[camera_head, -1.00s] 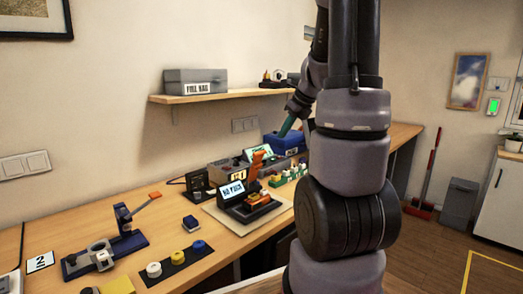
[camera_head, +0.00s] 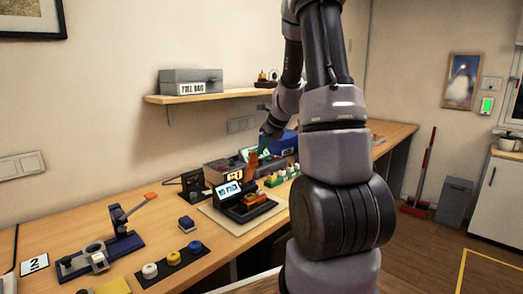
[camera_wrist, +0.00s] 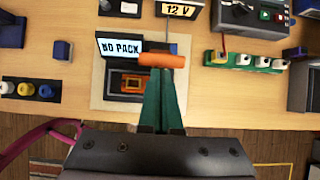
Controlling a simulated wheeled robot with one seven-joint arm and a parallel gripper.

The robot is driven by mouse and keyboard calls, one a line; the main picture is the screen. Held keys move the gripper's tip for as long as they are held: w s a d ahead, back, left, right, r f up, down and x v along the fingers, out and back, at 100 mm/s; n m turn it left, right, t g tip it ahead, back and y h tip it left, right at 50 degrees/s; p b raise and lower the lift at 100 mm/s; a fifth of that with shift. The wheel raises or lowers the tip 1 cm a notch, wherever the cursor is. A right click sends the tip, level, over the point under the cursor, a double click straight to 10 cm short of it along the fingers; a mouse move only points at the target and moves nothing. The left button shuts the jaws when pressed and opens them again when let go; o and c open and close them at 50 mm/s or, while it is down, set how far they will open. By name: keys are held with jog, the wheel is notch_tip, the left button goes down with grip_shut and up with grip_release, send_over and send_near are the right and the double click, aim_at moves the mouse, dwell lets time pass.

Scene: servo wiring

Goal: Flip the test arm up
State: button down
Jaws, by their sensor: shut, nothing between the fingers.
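The test station (camera_head: 241,209) sits on a pale board on the bench, its tilted screen (camera_head: 228,188) reading something like "NO PACK". The screen also shows in the wrist view (camera_wrist: 121,47). An orange part (camera_head: 251,162), which seems to be the test arm's handle, stands up behind the station. In the wrist view the orange handle (camera_wrist: 162,60) lies crosswise on a thin rod. My gripper (camera_wrist: 161,82) has green fingers, shut and empty, with their tips right at the near side of the handle. Contact cannot be told. In the head view my gripper (camera_head: 268,136) is partly hidden.
A 12 V power unit (camera_wrist: 180,9) stands behind the station. A row of green-based connectors (camera_wrist: 246,62) lies to its right. A blue press with an orange-tipped lever (camera_head: 125,240) and a strip of coloured knobs (camera_head: 171,262) are on the left. A shelf (camera_head: 215,97) hangs above.

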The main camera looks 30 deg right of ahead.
jog(key=shift+w, duration=0.1)
jog(key=w, duration=0.1)
jog(key=w+a+r, duration=0.1)
jog(key=w, duration=0.1)
jog(key=shift+w+a+r, duration=0.1)
jog(key=shift+r, duration=0.1)
dwell(0.3)
